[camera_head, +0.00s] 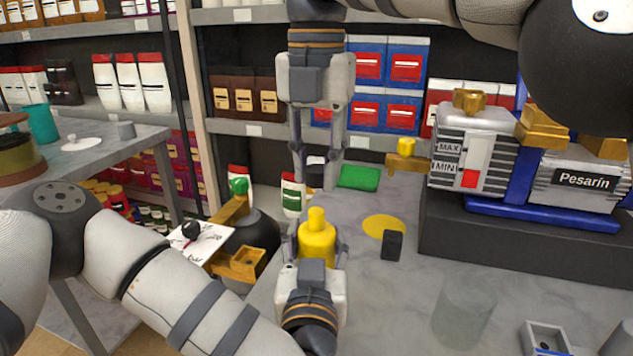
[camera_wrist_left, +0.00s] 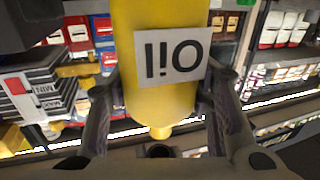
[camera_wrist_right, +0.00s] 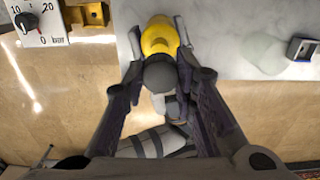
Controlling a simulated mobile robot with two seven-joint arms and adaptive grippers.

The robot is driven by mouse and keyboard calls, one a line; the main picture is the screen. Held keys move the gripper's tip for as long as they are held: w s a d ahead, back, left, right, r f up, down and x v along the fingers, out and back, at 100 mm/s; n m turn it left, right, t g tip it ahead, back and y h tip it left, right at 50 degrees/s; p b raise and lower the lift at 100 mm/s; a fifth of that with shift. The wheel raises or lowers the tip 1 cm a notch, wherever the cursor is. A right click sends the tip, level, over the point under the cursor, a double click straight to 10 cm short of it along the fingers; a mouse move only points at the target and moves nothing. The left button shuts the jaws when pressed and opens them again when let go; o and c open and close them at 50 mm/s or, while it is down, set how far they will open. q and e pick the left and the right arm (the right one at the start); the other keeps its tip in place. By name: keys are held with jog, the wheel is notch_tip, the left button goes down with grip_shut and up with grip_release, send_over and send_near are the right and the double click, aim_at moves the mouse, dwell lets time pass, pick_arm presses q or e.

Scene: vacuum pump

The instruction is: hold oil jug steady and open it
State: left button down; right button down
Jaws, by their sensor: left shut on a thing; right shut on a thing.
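The yellow oil jug (camera_head: 317,245) stands upright at the near left part of the grey table, its narrow neck pointing up. My left gripper (camera_head: 318,250) is shut around its body; the left wrist view shows the jug (camera_wrist_left: 152,95) with its OIL label, upside down. My right gripper (camera_head: 316,185) points down above the neck, with a visible gap between. It appears shut on a small dark-topped cap (camera_head: 316,160), which seems to show as a dark round shape (camera_wrist_right: 160,74) between its fingers. The cap's lower part is hard to make out.
The vacuum pump (camera_head: 470,150) stands on a dark base at the right. A yellow disc (camera_head: 385,226), a small black block (camera_head: 391,246) and a green pad (camera_head: 359,177) lie on the table. A translucent cylinder (camera_head: 464,308) stands nearer. Stocked shelves are behind.

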pick_arm(q)
jog(key=c, duration=0.7)
grip_release()
